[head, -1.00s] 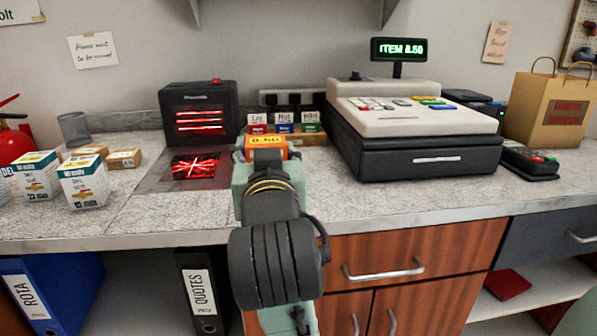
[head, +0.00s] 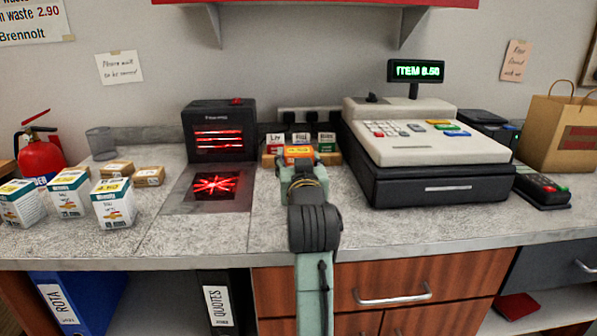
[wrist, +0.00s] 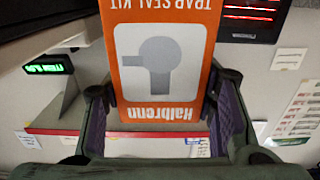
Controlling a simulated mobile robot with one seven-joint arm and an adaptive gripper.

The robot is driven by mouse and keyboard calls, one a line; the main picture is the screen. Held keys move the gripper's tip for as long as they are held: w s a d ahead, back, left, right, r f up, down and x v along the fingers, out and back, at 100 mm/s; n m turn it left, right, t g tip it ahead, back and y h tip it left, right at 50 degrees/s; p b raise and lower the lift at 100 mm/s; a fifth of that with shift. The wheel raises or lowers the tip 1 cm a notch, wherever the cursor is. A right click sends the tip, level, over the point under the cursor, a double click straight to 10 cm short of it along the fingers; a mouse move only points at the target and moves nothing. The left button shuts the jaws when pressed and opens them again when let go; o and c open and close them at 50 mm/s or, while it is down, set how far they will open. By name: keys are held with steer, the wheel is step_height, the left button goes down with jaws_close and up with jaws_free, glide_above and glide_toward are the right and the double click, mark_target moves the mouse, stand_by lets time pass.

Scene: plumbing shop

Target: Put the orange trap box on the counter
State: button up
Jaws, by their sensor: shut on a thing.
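The orange trap box (head: 298,153) is at the end of my arm, over the counter (head: 262,222) between the scanner and the cash register. In the wrist view the orange trap box (wrist: 158,75) shows its white label with a trap drawing, upside down, between the two fingers. My gripper (wrist: 162,105) is shut on it, one finger on each side. The head view also shows my gripper (head: 297,165), mostly behind my wrist. I cannot tell whether the box's underside touches the counter.
A scanner (head: 221,132) with red lines stands left, its red-lit plate (head: 190,205) in front. The cash register (head: 440,165) is right. Small labelled boxes (head: 302,142) stand just behind my gripper. White cartons (head: 113,204) are at left. The counter front is clear.

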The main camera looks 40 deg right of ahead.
steer(key=shift+f, duration=1.65)
steer(key=shift+f, duration=0.15)
steer(key=shift+f, duration=0.1)
steer(key=o, duration=1.3)
steer(key=shift+r+p, duration=0.35)
steer(key=b+v, duration=0.3)
steer(key=v, duration=0.9)
steer(key=shift+a+f, duration=0.1)
steer(key=shift+f, duration=0.1)
